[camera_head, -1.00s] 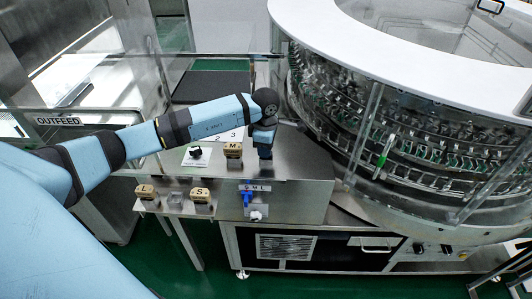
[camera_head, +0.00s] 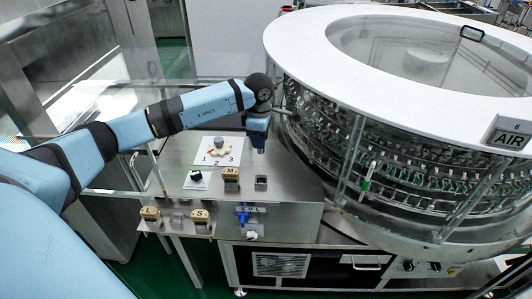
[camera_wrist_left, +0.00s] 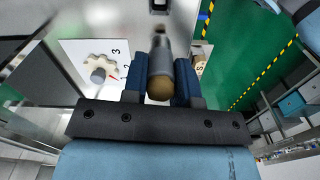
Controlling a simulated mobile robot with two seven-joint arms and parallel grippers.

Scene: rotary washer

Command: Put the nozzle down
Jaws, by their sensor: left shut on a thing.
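My left gripper (camera_head: 257,148) hangs over the steel counter (camera_head: 290,195), pointing down. In the left wrist view its two dark blue fingers (camera_wrist_left: 160,82) are shut on the nozzle (camera_wrist_left: 160,84), a grey metal cylinder with a rounded brown end. In the head view the nozzle is mostly hidden by the gripper. A small square metal holder (camera_head: 261,182) stands on the counter below the gripper, apart from it. A wooden block marked M (camera_head: 231,179) stands to the left of the holder. My right gripper is not in view.
A dial on a card marked 1, 2, 3 (camera_head: 229,158) and a black knob (camera_head: 196,176) lie behind and left. Blocks marked L (camera_head: 150,214) and S (camera_head: 200,217) sit on a lower shelf. The round washer (camera_head: 400,110) stands close on the right.

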